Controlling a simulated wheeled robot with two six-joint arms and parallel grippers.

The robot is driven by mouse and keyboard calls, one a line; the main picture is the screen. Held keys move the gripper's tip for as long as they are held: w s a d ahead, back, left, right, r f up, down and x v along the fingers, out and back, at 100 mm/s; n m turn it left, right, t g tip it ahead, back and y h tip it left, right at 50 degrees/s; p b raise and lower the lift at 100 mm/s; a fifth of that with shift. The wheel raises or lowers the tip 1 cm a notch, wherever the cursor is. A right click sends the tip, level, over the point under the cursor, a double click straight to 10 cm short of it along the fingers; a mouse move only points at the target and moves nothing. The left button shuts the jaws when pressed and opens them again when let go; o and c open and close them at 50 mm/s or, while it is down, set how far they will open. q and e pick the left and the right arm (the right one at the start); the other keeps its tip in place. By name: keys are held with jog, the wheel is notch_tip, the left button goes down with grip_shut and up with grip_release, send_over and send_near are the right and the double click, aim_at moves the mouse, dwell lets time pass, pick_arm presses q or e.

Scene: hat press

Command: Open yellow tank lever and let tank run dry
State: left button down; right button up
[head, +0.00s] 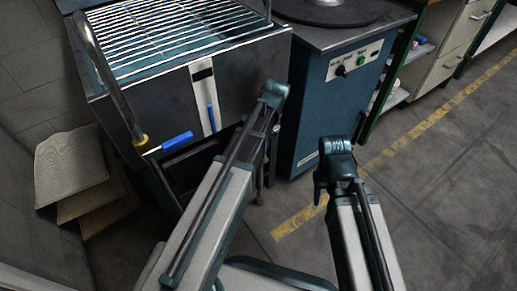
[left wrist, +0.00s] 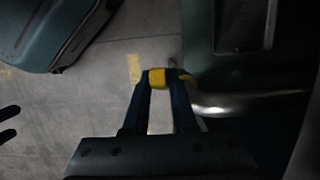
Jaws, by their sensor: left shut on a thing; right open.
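In the left wrist view, my left gripper (left wrist: 158,88) is shut on the yellow tank lever (left wrist: 157,78), with one dark finger on each side. A bent metal pipe (left wrist: 240,104) runs right from beside it. In the head view the tank (head: 240,70) stands at upper left, with a wire grid on top. My left arm reaches to its front right corner, and its fingers and the yellow lever are hidden there. My right gripper (head: 319,190) hangs below its wrist over the floor, open and apart from the tank. I cannot see water flow.
A pipe with a brass-coloured collar (head: 140,140) and blue handle (head: 177,141) is at the tank's left front. A blue machine (head: 325,105) with knobs stands right of the tank. Cushion-like sheets (head: 72,170) lie left. Open floor with a yellow line (head: 440,110) is at right.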

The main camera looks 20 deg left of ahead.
pick_arm(q)
jog(key=c, duration=0.7)
grip_release()
jog(key=shift+r, duration=0.1)
jog(key=p+v, duration=1.3)
jog(key=shift+w+r, duration=0.1)
jog(key=shift+r, duration=0.2)
